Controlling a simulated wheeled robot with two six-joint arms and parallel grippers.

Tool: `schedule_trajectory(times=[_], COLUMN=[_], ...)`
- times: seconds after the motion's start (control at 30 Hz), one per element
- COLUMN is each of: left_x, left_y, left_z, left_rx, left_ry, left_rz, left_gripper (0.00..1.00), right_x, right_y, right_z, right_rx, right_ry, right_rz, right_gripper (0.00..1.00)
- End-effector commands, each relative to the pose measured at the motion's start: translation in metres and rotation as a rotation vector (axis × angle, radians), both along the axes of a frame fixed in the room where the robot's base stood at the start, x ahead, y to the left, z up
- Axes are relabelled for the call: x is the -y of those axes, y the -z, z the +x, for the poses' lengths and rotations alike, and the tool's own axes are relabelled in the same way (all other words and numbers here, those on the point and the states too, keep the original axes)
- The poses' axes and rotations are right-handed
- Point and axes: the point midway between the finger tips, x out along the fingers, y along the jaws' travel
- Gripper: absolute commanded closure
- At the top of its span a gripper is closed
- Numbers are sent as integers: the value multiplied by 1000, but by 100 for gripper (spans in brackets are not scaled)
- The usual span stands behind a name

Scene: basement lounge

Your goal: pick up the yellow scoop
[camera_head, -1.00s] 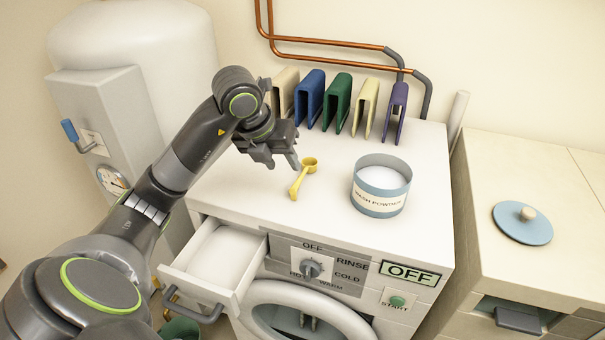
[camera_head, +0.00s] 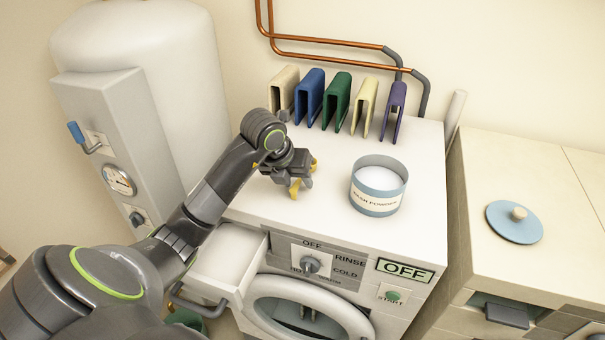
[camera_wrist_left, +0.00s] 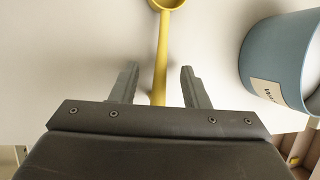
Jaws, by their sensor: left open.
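The yellow scoop (camera_head: 294,189) lies on top of the washing machine, partly hidden by my left gripper (camera_head: 298,184) in the head view. In the left wrist view the scoop (camera_wrist_left: 162,50) has its bowl at the top edge and its handle running down between the two fingers. My left gripper (camera_wrist_left: 155,88) is open, with one finger on each side of the handle and a gap on both sides. Whether the fingertips are down at handle height is hard to tell. My right gripper is not in view.
A blue wash powder tub (camera_head: 378,190) stands right of the scoop. Several coloured upright holders (camera_head: 337,100) line the back. The detergent drawer (camera_head: 228,262) is open at the front left. A blue lid (camera_head: 514,226) lies on the cabinet at right.

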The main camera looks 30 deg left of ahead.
Motion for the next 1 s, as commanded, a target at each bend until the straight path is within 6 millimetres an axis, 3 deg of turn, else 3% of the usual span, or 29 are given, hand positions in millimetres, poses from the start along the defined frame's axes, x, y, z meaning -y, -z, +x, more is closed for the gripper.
schedule_trajectory(times=[0.1,0.4,0.73,1.0], left_x=[0,0,0,0], left_y=[0,0,-5,-49], left_z=[0,0,1,1], left_rx=[0,1,5,10], left_ry=[0,0,0,1], left_rz=[0,0,1,3], left_gripper=[60,99,100,100], right_x=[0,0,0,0], right_y=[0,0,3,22], right_z=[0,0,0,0], right_rx=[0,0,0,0], right_ry=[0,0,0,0], right_rz=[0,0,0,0], right_gripper=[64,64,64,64])
